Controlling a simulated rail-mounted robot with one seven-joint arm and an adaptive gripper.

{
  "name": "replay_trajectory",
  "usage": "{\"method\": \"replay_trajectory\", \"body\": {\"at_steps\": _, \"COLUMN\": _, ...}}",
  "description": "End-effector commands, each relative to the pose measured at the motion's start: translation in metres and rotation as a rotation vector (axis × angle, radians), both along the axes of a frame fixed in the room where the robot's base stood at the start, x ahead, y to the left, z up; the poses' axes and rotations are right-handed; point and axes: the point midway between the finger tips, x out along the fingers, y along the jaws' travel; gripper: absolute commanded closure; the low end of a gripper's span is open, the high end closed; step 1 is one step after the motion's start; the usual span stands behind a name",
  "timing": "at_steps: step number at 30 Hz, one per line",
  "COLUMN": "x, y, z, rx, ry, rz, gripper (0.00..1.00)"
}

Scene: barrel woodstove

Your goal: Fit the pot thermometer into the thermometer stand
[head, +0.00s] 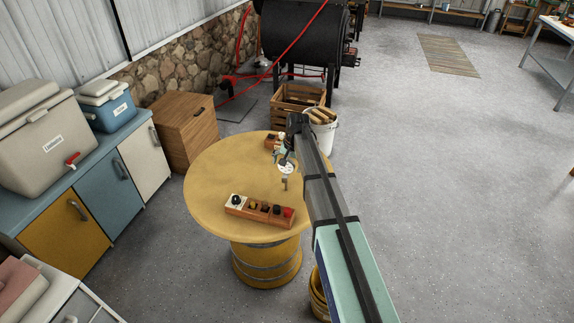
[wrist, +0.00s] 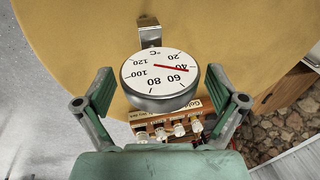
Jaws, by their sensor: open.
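The pot thermometer has a round white dial (wrist: 150,75) with a red needle and a metal rim. In the wrist view it faces the camera, its numbers upside down. In the head view the dial (head: 286,168) shows over the round table. My gripper (wrist: 160,90) is open; its green-padded fingers appear on either side of the dial, with gaps at both sides. In the head view my gripper (head: 284,152) is partly hidden by my arm. A bent metal bracket (wrist: 148,36) shows beyond the dial; I cannot tell whether it is the thermometer stand. The stem is hidden.
The yellow round table (head: 215,180) stands on a barrel. A wooden rack with several coloured pieces (head: 260,211) lies near its front edge. A small rack of clear vials (wrist: 165,127) stands close behind the dial. The table's left part is clear. A white bucket (head: 322,130) stands beyond.

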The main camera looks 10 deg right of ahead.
Motion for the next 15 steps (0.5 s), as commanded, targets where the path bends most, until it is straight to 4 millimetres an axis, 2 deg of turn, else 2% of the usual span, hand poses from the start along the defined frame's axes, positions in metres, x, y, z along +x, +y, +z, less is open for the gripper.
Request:
{"method": "replay_trajectory", "body": {"at_steps": 8, "x": -0.001, "y": -0.001, "z": 0.008, "rx": 0.0, "ry": -0.001, "rz": 0.0, "gripper": 0.05}}
{"method": "replay_trajectory", "body": {"at_steps": 15, "x": -0.007, "y": -0.006, "z": 0.044, "rx": 0.0, "ry": -0.004, "rz": 0.0, "gripper": 0.05}}
